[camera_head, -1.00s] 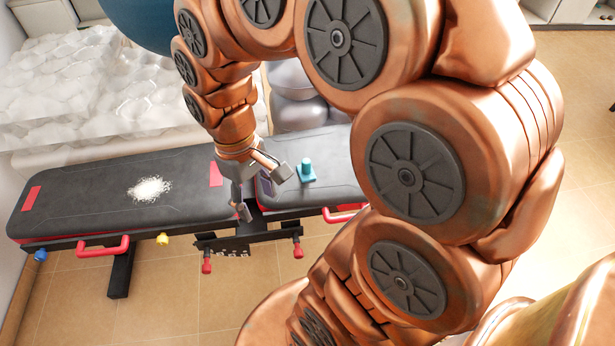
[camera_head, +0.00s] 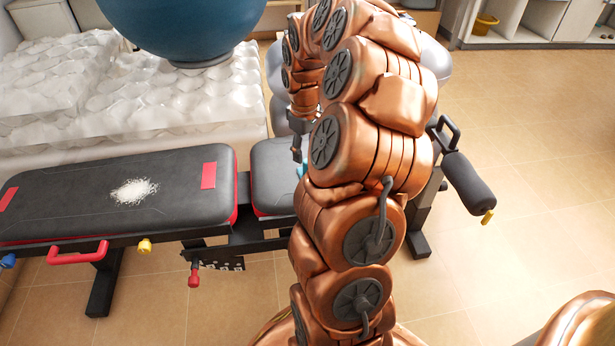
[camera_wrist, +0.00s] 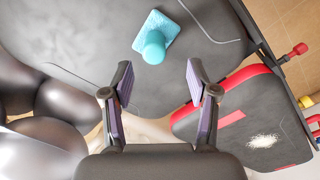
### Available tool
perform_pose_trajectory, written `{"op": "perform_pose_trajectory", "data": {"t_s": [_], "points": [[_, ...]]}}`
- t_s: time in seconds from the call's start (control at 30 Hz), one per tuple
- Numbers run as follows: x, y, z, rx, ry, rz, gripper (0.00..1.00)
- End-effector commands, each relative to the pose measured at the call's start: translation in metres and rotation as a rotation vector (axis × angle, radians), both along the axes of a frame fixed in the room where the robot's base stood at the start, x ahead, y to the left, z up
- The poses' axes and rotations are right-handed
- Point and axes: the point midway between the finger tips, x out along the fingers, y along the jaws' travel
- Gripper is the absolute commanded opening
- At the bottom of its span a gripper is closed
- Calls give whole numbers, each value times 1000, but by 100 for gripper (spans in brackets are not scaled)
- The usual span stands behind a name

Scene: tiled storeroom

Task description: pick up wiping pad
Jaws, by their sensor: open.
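The wiping pad (camera_wrist: 152,38) is a teal square pad with a round upright handle. In the wrist view it lies on the dark bench seat, ahead of my gripper (camera_wrist: 158,72) and roughly in line with the gap between the fingers. My gripper is open and empty, with both fingers apart from the pad. In the head view only a teal sliver of the wiping pad (camera_head: 301,169) shows beside my arm. One finger of my gripper (camera_head: 297,150) shows above the seat there; the rest is hidden by my arm.
The black bench (camera_head: 75,200) has a longer section with a patch of white grains (camera_head: 134,191). A large blue ball (camera_head: 185,25) and a white bumpy block (camera_head: 120,95) stand behind. Dark rounded shapes (camera_wrist: 70,105) are beside the seat. Floor at right is open.

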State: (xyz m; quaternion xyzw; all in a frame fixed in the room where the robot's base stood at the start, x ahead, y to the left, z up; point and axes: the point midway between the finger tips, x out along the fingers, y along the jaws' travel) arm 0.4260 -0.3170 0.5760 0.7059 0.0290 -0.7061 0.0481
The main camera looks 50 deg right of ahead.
Motion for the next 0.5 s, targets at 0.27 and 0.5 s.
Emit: {"op": "perform_pose_trajectory", "data": {"t_s": [0.27,0.5], "points": [[1,-2,-22,-1,-3,-1,59],[3,-8,-52,1,-1,-1,59]]}}
